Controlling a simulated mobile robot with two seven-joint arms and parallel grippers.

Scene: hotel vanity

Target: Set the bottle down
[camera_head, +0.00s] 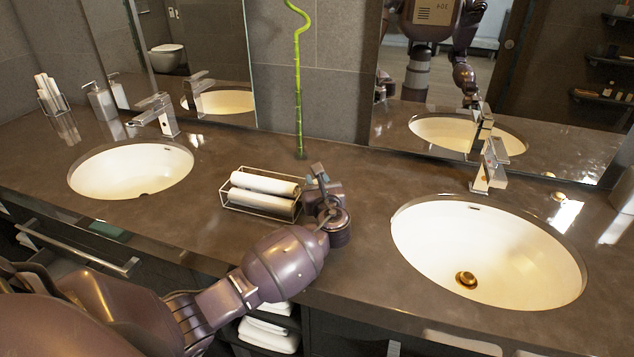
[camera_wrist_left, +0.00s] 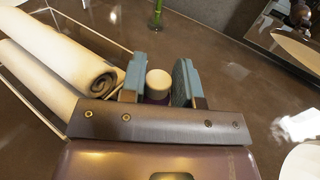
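My left gripper (camera_head: 318,180) is over the counter between the two sinks, at the right end of the towel rack. In the left wrist view its two teal fingers (camera_wrist_left: 159,72) stand on either side of a small bottle with a cream cap (camera_wrist_left: 158,82) and a dark purple body (camera_wrist_left: 155,99). The fingers look closed against the bottle. In the head view the bottle is mostly hidden by the gripper and I cannot make it out. Whether its base touches the counter is hidden. My right gripper is not directly in view.
A wire rack (camera_head: 262,209) with rolled white towels (camera_head: 264,184) sits just left of the gripper. The left sink (camera_head: 130,170) and right sink (camera_head: 480,250) flank the counter (camera_head: 345,270). A green bamboo stalk (camera_head: 299,110) stands behind. Bare counter lies between gripper and right sink.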

